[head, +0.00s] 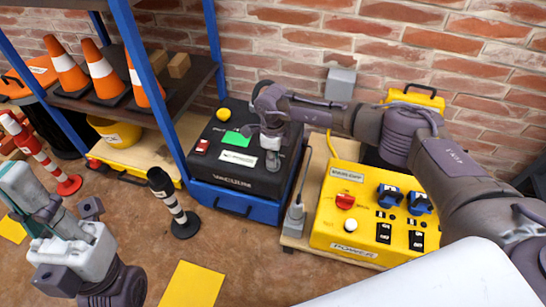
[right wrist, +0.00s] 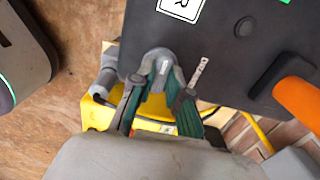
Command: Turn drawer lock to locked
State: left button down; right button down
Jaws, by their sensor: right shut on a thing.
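A black box marked VACUUM (head: 215,168) sits on a blue base with a drawer-like front (head: 235,203). My right gripper (head: 271,146) is over the right part of its top. In the right wrist view the teal-padded fingers (right wrist: 158,98) are shut on a grey rounded knob (right wrist: 158,57) at the edge of the black box. I cannot tell how the knob is turned, and no lock markings are readable. My left gripper (head: 45,215) is at the lower left, away from the box; its opening is unclear.
A yellow POWER box (head: 345,225) with switches stands to the right. A blue-framed shelf (head: 150,90) with orange cones (head: 103,70) is at the left. A black-and-white post (head: 172,205) stands on the floor in front. A brick wall (head: 290,45) closes the back.

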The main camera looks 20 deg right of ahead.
jog(key=c, duration=1.1)
grip_release()
notch_tip(320, 180, up, 12)
jog(key=shift+r, duration=0.1)
